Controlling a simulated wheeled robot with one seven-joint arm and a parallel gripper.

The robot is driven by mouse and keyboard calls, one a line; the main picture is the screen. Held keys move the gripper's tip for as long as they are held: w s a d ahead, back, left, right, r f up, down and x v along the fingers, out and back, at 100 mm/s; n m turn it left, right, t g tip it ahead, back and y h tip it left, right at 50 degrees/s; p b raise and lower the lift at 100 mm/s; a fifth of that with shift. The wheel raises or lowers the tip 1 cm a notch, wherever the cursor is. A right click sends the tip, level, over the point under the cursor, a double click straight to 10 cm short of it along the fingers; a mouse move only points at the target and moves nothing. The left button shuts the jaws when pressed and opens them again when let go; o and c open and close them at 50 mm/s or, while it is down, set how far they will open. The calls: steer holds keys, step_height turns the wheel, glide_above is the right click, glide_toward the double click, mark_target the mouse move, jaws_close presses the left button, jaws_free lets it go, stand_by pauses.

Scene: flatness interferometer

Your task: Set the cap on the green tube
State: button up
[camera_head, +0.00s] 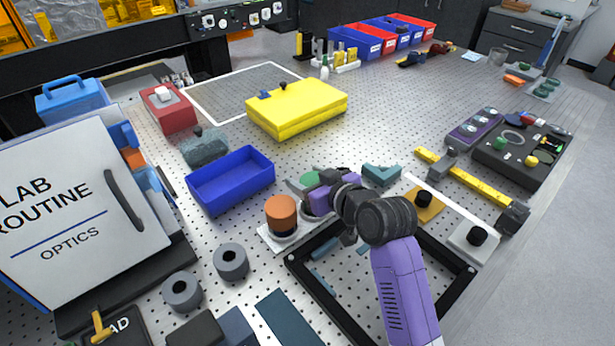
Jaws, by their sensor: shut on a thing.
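A green round top (310,179), which I take to be the green tube, shows just beyond my gripper. Its lower part is hidden by the gripper. My gripper (306,199) reaches in from the right, low over the bench, with grey fingers on the near side of the green top. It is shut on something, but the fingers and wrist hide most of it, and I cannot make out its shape. No cap can be told apart clearly, and I cannot tell whether anything touches the green tube. An orange-topped cylinder (283,210) with a dark lower part stands upright just left of the gripper.
A blue open tray (230,182) lies left of the gripper. A black frame (325,300) lies under my arm. Two grey rings (230,262) lie at front left. A yellow case (297,107) stands behind. Black knobs (477,236) sit on plates at right.

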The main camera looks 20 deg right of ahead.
steer(key=shift+f, duration=0.1)
steer(key=o, duration=1.4)
steer(key=v, duration=0.8)
steer(key=shift+b, duration=0.35)
